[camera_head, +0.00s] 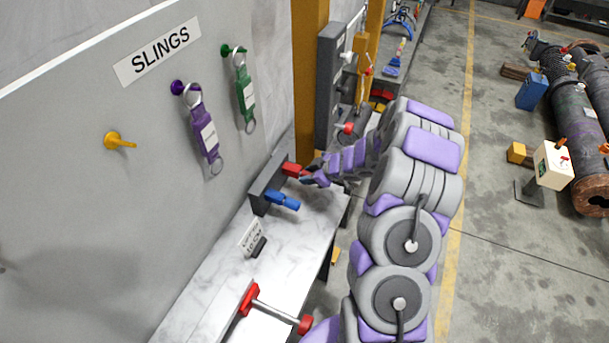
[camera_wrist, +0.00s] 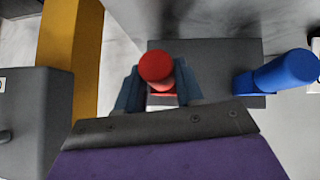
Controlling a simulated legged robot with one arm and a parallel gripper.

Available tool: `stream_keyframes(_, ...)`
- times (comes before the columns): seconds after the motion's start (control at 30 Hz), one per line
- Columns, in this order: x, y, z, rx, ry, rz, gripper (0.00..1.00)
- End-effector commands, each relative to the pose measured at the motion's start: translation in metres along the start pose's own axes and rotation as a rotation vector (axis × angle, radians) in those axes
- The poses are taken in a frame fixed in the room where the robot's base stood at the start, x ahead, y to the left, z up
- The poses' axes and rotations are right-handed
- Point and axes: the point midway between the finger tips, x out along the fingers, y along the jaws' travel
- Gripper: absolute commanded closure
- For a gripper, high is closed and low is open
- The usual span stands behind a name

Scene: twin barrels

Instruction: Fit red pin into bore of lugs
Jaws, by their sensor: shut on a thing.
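My gripper (camera_head: 307,176) is shut on the red pin (camera_head: 294,169) at a dark grey block (camera_head: 266,184) on the bench. In the wrist view the round red head of the pin (camera_wrist: 156,66) shows between the two fingers of my gripper (camera_wrist: 160,88), in front of the block (camera_wrist: 222,62). I cannot tell how far the pin sits in the block. A blue pin (camera_head: 283,200) sticks out of the same block, to the right in the wrist view (camera_wrist: 276,72). I cannot make out the lugs clearly in either view.
A small labelled sign (camera_head: 252,236) and a rod with red ends (camera_head: 275,309) are on the marble bench (camera_head: 195,310). Purple (camera_head: 205,130) and green (camera_head: 244,92) slings hang on the wall. A yellow post (camera_head: 309,80) stands close behind my gripper. Large barrels (camera_head: 570,110) lie at right.

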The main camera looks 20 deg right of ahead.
Motion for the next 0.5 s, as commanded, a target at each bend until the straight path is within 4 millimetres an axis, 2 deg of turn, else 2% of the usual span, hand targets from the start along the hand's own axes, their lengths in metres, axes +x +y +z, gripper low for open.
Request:
stream_keyframes(0.03, 0.0, -0.0001, -0.0001, 0.0, 0.0, 0.0, 0.93)
stream_keyframes(0.1, 0.0, -0.0001, -0.0001, 0.0, 0.0, 0.0, 1.0)
stream_keyframes(0.5, -0.0017, -0.0001, 0.0016, 0.0, 0.0, 0.0, 1.0)
